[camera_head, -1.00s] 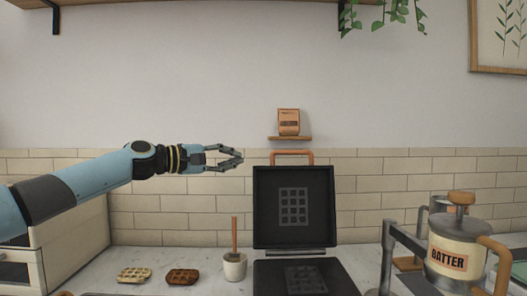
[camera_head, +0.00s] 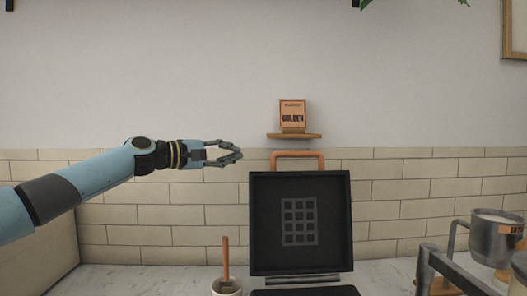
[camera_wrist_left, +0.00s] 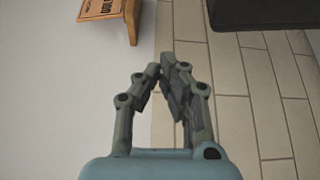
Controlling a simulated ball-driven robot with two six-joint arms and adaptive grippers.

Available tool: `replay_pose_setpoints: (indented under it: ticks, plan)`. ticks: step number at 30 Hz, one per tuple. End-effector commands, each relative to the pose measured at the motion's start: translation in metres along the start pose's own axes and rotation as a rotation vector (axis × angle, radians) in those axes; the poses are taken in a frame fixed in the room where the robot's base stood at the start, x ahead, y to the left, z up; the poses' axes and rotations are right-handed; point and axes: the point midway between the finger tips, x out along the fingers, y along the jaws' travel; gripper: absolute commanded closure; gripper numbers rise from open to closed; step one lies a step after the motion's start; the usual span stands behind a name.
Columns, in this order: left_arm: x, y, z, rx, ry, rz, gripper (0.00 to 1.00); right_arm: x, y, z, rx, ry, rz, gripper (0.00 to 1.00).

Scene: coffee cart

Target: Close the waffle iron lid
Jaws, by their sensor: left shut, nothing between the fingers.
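The waffle iron's lid (camera_head: 270,245) stands open and upright, a dark square plate with a grey grid inside. An orange-brown handle (camera_head: 297,155) arches over its top edge. The lower plate (camera_head: 305,291) is mostly cut off at the bottom of the head view. My left gripper (camera_head: 239,155) is shut and empty in the air, left of the handle at about its height and apart from it. In the left wrist view the shut fingers (camera_wrist_left: 166,72) point toward the wall, with a dark edge of the lid (camera_wrist_left: 262,14) at the top right. My right gripper is not in view.
A small wall shelf (camera_head: 294,136) holds a brown bag (camera_head: 293,115) above the handle. A white cup (camera_head: 226,287) with a wooden-handled tool stands left of the lid. Metal containers (camera_head: 494,238) stand at the right. A pale box (camera_head: 38,245) is at the left.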

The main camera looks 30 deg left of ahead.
Motion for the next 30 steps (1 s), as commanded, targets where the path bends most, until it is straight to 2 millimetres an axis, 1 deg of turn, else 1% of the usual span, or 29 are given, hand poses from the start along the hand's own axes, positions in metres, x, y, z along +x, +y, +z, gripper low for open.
replay_pose_setpoints:
  ticks: [1, 2, 6, 9, 12, 15, 18, 21, 25, 30]
  plan:
    - [0.008, 0.005, 0.001, -0.006, -0.001, 0.007, 1.0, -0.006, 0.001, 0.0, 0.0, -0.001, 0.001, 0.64]
    - [0.014, 0.005, 0.002, -0.007, -0.003, 0.007, 1.0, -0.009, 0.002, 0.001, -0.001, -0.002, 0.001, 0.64]
    - [0.043, 0.006, 0.003, -0.007, -0.003, 0.006, 1.0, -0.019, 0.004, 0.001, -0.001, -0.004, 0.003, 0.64]
    - [0.061, 0.005, 0.002, -0.006, -0.002, 0.005, 1.0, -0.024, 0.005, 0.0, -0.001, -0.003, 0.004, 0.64]
    - [0.078, 0.004, 0.002, -0.007, -0.002, 0.003, 1.0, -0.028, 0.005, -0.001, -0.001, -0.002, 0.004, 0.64]
    - [0.09, 0.003, 0.004, -0.003, -0.003, -0.001, 1.0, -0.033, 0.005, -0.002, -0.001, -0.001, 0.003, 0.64]
    - [0.082, 0.004, 0.018, 0.0, -0.003, -0.004, 1.0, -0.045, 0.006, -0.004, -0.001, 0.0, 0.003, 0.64]
    - [0.078, 0.003, 0.029, 0.001, -0.003, -0.003, 1.0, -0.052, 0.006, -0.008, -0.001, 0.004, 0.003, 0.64]
    - [0.075, 0.002, 0.037, 0.0, -0.002, -0.002, 1.0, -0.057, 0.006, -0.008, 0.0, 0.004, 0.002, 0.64]
    - [0.074, 0.001, 0.039, -0.001, -0.002, -0.001, 1.0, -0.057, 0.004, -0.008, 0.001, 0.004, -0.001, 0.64]
